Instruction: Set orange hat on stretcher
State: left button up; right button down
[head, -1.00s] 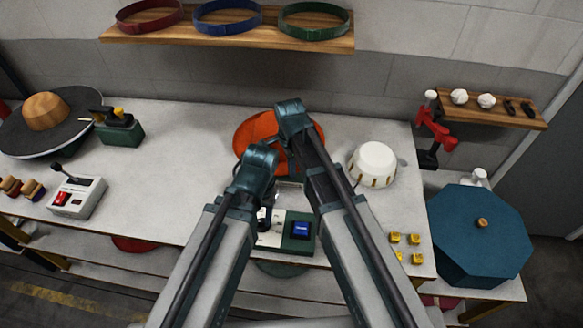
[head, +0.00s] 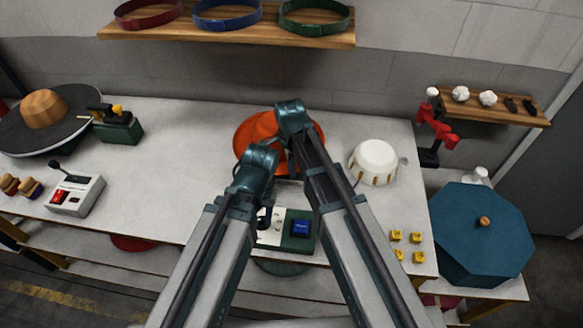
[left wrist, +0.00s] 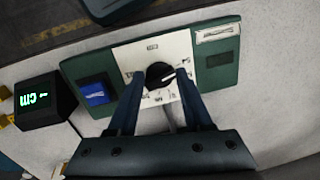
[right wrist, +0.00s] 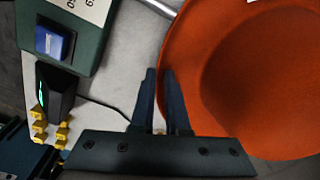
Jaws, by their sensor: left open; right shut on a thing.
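The orange hat (head: 245,136) lies brim down on the bench, partly hidden behind my arms in the head view. In the right wrist view the hat (right wrist: 270,75) fills the right side, and my right gripper (right wrist: 160,74) is shut on the edge of its brim. My left gripper (left wrist: 170,72) is open, its fingers on either side of a black knob (left wrist: 160,77) on the white dial plate of a green control box (left wrist: 215,62). A white round block with tan slats (head: 373,162) stands right of the hat. I cannot tell whether it is the stretcher.
A small black display (left wrist: 38,100) showing green "cm" stands beside the control box. Yellow blocks (head: 396,236) lie near the front right. A grey switch box (head: 76,193) and green tool (head: 119,130) stand left. The bench between them and the hat is clear.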

jog(key=c, duration=0.8)
grip_release()
jog(key=shift+c, duration=0.2)
pick_arm(q)
jog(key=shift+r, duration=0.15)
pick_arm(e)
jog(key=shift+r, duration=0.15)
pick_arm(q)
notch_tip(320, 180, up, 13)
jog(key=p, duration=1.3)
jog(key=shift+r+p, duration=0.2)
jog(key=shift+p, duration=0.2)
pick_arm(e)
notch_tip(320, 180, up, 13)
jog(key=shift+s+a+r, duration=0.2)
